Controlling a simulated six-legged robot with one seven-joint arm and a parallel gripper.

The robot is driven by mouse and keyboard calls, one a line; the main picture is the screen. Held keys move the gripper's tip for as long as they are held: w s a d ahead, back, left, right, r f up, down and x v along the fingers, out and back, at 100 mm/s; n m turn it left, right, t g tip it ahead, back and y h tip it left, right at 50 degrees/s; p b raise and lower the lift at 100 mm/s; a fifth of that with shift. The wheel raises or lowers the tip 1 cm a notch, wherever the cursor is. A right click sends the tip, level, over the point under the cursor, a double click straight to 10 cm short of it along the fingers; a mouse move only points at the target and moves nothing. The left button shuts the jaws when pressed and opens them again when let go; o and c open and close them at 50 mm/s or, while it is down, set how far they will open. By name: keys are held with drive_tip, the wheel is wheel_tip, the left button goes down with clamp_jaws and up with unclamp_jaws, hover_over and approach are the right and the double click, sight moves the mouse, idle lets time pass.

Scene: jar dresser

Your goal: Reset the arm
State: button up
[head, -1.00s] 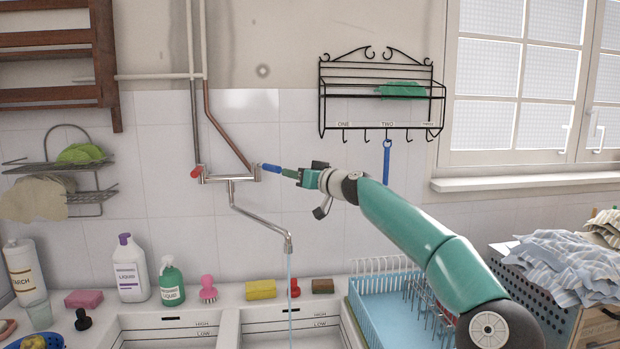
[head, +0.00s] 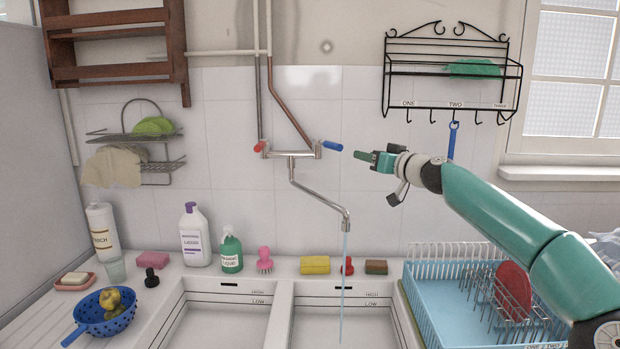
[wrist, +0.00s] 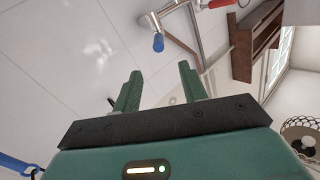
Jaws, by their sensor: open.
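My gripper (head: 368,157) is at the end of my green arm, held out in front of the tiled wall. In the wrist view its two green fingers (wrist: 160,92) are apart with nothing between them. The wall tap (head: 291,154) has a red handle (head: 259,147) on the left and a blue handle (head: 332,146) on the right. The blue handle is just left of my fingertips, apart from them; it also shows beyond the fingers in the wrist view (wrist: 158,43). Water (head: 343,270) runs from the spout.
A black wire rack (head: 455,108) with hooks hangs above my gripper. A blue dish rack (head: 435,308) with a red plate (head: 512,290) stands below my arm. Bottles, sponges and a blue colander (head: 104,325) line the sink. The space above the basins is clear apart from the water stream.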

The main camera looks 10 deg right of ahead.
drive_tip(key=s+a+f+n+g, duration=0.25)
drive_tip(key=a+f, duration=0.25)
drive_tip(key=a, duration=0.4)
drive_tip(key=s+a+f+n+g, duration=0.1)
drive_tip(key=a+f+g, duration=0.25)
drive_tip(key=a, duration=0.55)
drive_tip(key=s+a+f+g+h, duration=0.25)
drive_tip(key=s+a+f, duration=0.35)
drive_tip(key=s+f, duration=0.3)
drive_tip(key=s+d+f+m+h, duration=0.1)
drive_tip(key=s+d+f+m, duration=0.1)
drive_tip(key=s, duration=0.9)
drive_tip(key=s+d+f+m+g+h, duration=0.1)
drive_tip(key=s+d, duration=0.4)
drive_tip(key=s, duration=0.7)
drive_tip(key=s+d+f+m+g+h, duration=0.1)
drive_tip(key=s+d+f+m+h, duration=0.2)
drive_tip(key=s, duration=0.9)
drive_tip(key=shift+d+f, duration=0.55)
drive_tip(key=shift+f, duration=0.35)
